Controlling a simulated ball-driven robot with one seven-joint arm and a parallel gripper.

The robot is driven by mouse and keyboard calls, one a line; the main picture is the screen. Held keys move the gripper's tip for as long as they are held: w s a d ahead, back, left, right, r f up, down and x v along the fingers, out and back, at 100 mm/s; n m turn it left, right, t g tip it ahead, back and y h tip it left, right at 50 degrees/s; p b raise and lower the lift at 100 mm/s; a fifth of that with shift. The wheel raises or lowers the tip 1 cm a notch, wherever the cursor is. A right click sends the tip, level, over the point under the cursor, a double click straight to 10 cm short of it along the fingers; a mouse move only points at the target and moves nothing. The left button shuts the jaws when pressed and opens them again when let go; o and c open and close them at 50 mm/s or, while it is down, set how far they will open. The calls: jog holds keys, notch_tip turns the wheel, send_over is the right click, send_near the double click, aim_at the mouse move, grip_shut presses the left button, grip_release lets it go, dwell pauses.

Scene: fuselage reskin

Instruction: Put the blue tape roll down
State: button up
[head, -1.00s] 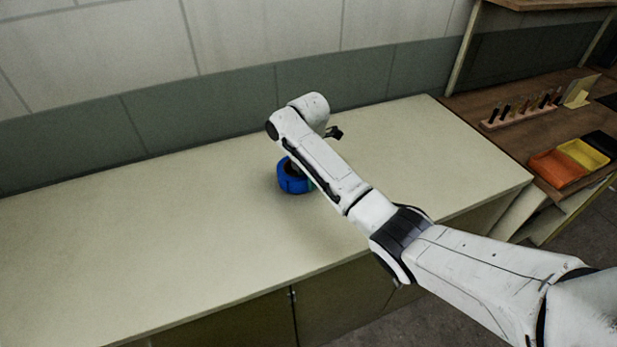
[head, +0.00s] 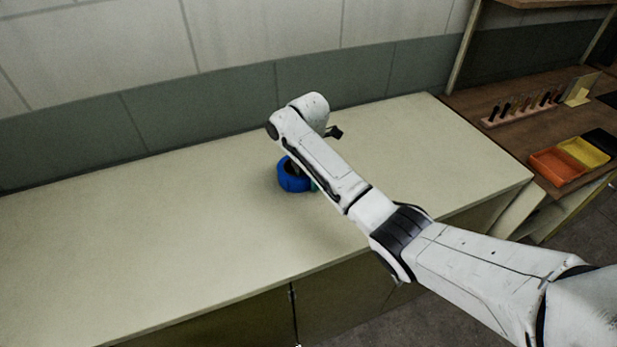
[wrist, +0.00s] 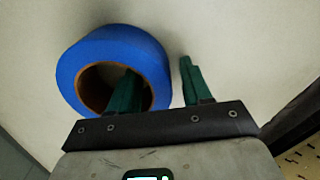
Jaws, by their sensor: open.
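The blue tape roll (head: 291,178) lies flat on the pale countertop (head: 150,230), partly hidden by my arm in the head view. In the wrist view the tape roll (wrist: 95,48) shows its brown core, with its hole facing the camera. My gripper (wrist: 157,78) is open, its two green fingers apart. One finger reaches over or into the roll's hole and the other is outside the roll, with a gap between it and the roll's wall. In the head view my gripper is mostly hidden behind my arm.
The countertop is clear to the left and right of the roll. A tiled wall (head: 240,40) runs along the back. At the right, a brown bench holds a tool rack (head: 520,112), an orange bin (head: 556,168) and a yellow bin (head: 584,153).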

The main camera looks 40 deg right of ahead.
notch_tip(320, 180, up, 11)
jog(key=shift+r+p, duration=0.1)
jog(key=shift+p, duration=1.15)
jog(key=shift+r+p, duration=0.5)
